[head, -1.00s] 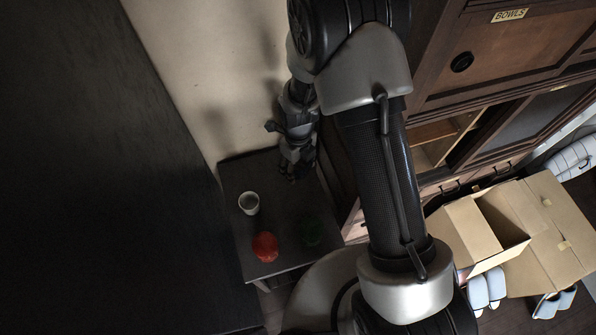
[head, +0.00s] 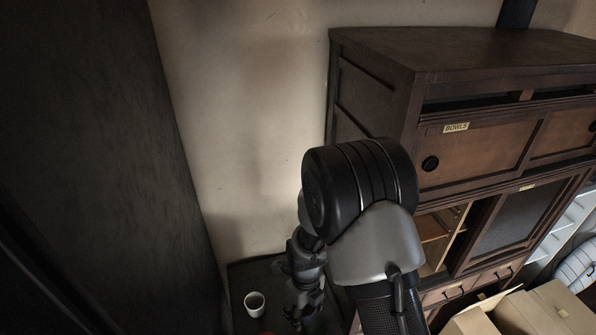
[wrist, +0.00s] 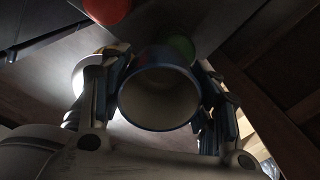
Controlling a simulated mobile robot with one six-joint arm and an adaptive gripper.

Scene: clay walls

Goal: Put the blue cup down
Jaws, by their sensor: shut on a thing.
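In the wrist view, the blue cup (wrist: 141,122) sits between the two fingers of my gripper (wrist: 160,98), its rim and pale inside facing the camera. The gripper is shut on it. In the head view, my gripper (head: 302,314) is over the small dark table (head: 240,278), to the right of a white cup (head: 254,304). The blue cup cannot be made out there. I cannot tell whether its base touches the table.
A red object (wrist: 107,9) and a green object (wrist: 181,47) lie beyond the blue cup in the wrist view. A pale round thing (wrist: 84,78) is partly behind the left finger. A wooden cabinet (head: 372,110) stands right of the table, with open cardboard boxes (head: 540,311) below.

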